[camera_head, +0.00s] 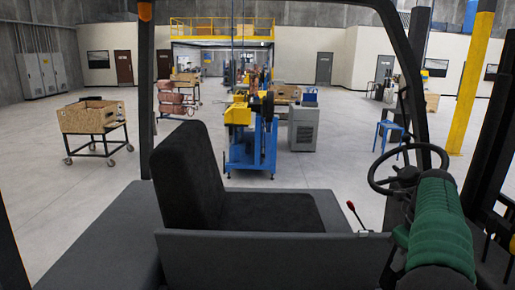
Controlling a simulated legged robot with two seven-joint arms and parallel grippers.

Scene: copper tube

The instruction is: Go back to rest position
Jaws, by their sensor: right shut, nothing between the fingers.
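I make out neither of my grippers in the head view. No fingers can be told apart from the dark parts at the right edge. The view looks across a vehicle with a black seat (189,177), a steering wheel (378,184) and a green cylinder (440,231) lying at the lower right. No copper tube can be told for certain from here.
Dark vehicle posts (146,90) frame the view. Beyond stand a blue and yellow machine (250,150), a grey cabinet (303,128), a wooden crate (88,115) on a wheeled cart, a blue stool (389,133) and a yellow pillar (470,85). Open floor lies between them.

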